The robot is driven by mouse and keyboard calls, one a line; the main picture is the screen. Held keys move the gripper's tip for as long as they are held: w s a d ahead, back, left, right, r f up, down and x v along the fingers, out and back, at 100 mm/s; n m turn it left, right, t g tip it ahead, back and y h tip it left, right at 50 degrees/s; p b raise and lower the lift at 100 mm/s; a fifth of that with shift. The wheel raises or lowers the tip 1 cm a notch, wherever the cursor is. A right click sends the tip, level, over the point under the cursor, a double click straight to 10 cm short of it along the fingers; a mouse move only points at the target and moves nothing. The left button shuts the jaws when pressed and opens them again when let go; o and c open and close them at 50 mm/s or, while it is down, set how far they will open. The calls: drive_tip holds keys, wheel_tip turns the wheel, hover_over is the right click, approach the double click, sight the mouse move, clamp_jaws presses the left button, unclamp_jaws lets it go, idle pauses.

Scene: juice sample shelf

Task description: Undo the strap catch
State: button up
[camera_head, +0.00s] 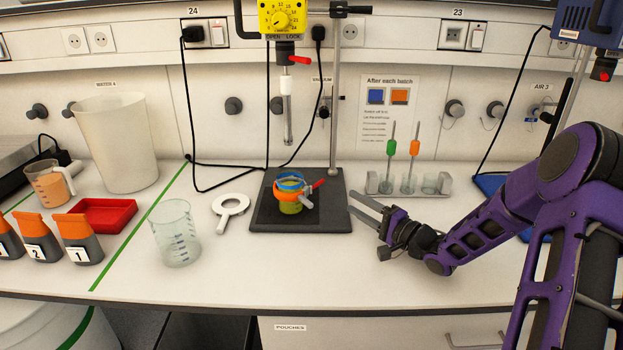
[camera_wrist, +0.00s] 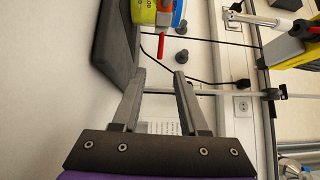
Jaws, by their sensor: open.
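A small cup (camera_head: 290,205) with a blue rim and yellow-green lower part stands on the dark stand base (camera_head: 262,215). An orange strap (camera_head: 281,195) goes around it. A red lever (camera_head: 318,184), apparently the strap catch, sticks out from its right side. In the wrist view the cup (camera_wrist: 145,13) is cut off at the top, and the red lever (camera_wrist: 160,45) shows beyond my fingertips, roughly between them. My gripper (camera_head: 358,206) is open and empty at the right edge of the base, apart from the lever. It also shows in the wrist view (camera_wrist: 160,76).
The stand's post (camera_head: 334,110) rises behind the cup, and a yellow mixer head (camera_head: 284,18) with a hanging shaft is above it. A rack (camera_head: 430,185) of tools stands behind my gripper. The front counter is clear.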

sight(317, 185)
drive_tip(key=b+x, duration=0.1)
drive_tip(key=x, duration=1.5)
drive_tip(key=shift+w+a, duration=0.1)
drive_tip(key=shift+a, duration=0.05)
clamp_jaws()
